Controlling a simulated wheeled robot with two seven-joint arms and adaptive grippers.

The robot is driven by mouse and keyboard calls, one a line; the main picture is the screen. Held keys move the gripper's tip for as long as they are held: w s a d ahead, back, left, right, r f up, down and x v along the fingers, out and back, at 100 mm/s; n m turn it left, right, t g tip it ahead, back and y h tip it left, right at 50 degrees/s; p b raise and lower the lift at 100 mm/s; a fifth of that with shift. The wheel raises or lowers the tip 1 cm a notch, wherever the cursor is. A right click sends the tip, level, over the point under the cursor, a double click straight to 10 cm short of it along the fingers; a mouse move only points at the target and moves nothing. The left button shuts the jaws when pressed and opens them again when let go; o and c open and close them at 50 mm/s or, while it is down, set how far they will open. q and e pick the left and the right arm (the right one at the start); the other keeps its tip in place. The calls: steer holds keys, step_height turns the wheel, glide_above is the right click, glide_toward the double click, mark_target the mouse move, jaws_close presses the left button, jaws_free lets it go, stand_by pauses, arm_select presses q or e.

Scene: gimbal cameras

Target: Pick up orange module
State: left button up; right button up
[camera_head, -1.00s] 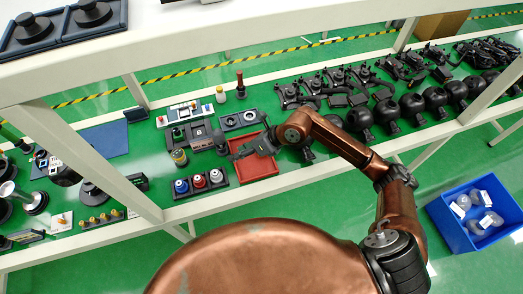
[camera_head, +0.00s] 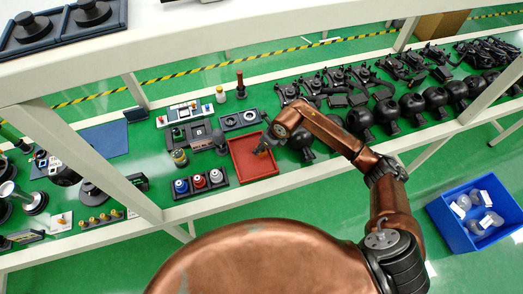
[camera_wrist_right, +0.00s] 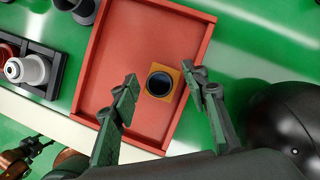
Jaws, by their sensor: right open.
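The orange module (camera_wrist_right: 164,71), a small square plate with a round dark lens-like centre, lies inside the red tray (camera_wrist_right: 112,35), towards its right side. My right gripper (camera_wrist_right: 165,80) is open, with one finger to the left of the module and one to the right. I cannot tell how far the fingers are above it. My left gripper is in neither view.
A dark holder (camera_head: 202,183) with three coloured-and-white round parts stands left of the tray. Several black devices (camera_head: 360,121) fill the bench on the right. A white shelf beam (camera_head: 330,35) crosses above. The rest of the tray floor looks bare.

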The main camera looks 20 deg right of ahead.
steer(key=shift+c, duration=0.3)
jaws_close()
stand_by(0.3)
